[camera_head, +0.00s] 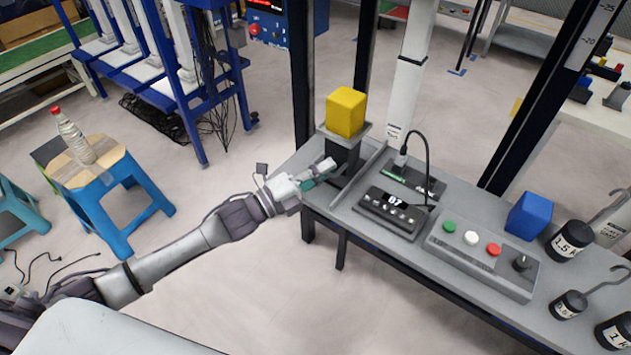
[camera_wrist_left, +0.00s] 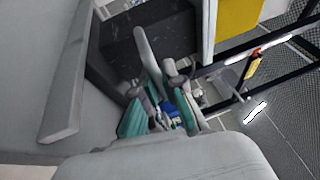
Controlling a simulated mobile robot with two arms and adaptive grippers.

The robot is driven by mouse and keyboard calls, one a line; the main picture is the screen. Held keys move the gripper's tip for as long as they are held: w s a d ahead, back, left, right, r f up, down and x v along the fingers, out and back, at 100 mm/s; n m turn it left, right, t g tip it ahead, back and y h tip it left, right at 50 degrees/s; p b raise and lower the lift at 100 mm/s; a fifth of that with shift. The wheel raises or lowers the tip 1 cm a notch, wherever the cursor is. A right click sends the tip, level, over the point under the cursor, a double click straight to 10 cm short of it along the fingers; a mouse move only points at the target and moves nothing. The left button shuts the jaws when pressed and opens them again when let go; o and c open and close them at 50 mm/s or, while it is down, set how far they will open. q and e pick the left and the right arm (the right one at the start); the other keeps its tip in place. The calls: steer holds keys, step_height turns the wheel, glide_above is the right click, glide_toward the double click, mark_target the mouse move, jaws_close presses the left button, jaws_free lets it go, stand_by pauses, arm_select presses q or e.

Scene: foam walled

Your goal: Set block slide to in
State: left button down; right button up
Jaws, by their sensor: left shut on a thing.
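The block slide (camera_head: 344,150) stands at the left end of the grey bench, a dark upright body with a grey tray on top. A yellow block (camera_head: 346,111) sits on that tray; part of it shows in the left wrist view (camera_wrist_left: 238,18). My left gripper (camera_head: 318,176) is at the near left side of the slide, below the tray. In the left wrist view its teal-padded fingers (camera_wrist_left: 162,115) are at a grey bar-like handle (camera_wrist_left: 148,58) beside the dark body. They are shut on this handle, though the exact contact is partly hidden. My right gripper is out of view.
A control box with a display (camera_head: 395,212), a button panel (camera_head: 480,253), a blue block (camera_head: 529,216) and several hooked weights (camera_head: 569,241) are on the bench. A blue stool with a bottle (camera_head: 72,137) stands left.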

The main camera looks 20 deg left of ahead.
arm_select(q)
steer(key=c, duration=1.2)
jaws_free()
steer(key=shift+c, duration=0.2)
steer(key=shift+s+a, duration=0.1)
steer(key=shift+s, duration=0.05)
steer(key=v, duration=1.1)
steer(key=shift+s+a, duration=0.2)
steer(key=shift+s, duration=0.15)
steer(key=shift+f, duration=0.15)
